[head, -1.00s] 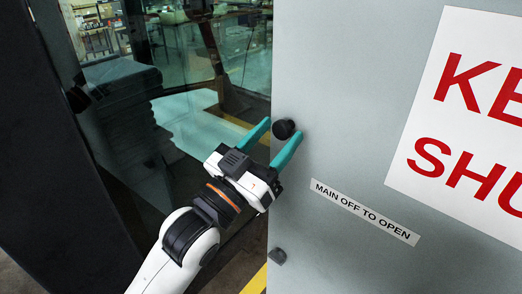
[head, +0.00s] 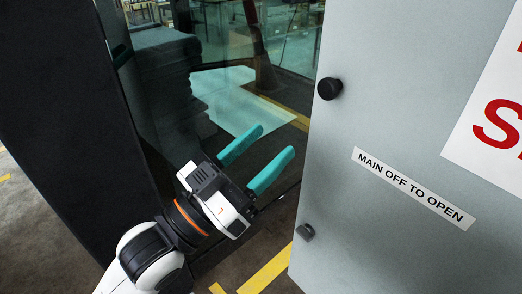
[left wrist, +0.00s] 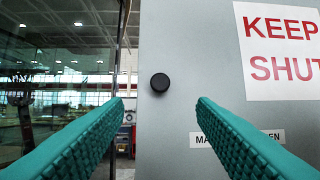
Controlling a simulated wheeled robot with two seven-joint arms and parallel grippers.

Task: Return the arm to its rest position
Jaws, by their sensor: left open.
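My left gripper (head: 267,151) has two teal fingers spread apart with nothing between them. In the head view it is below and to the left of a round black knob (head: 329,88), clear of it. The knob sits near the left edge of a grey door panel (head: 410,110). In the left wrist view the knob (left wrist: 160,82) shows ahead, between and beyond the open fingertips (left wrist: 159,101). My right gripper is in neither view.
A dark frame (head: 60,110) and a glass pane (head: 185,85) stand left of the panel. A small dark fitting (head: 305,232) is low on the panel's left edge. The panel bears a label (head: 413,190) and a red-lettered sign (head: 495,125). Yellow floor stripes (head: 265,272) show below.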

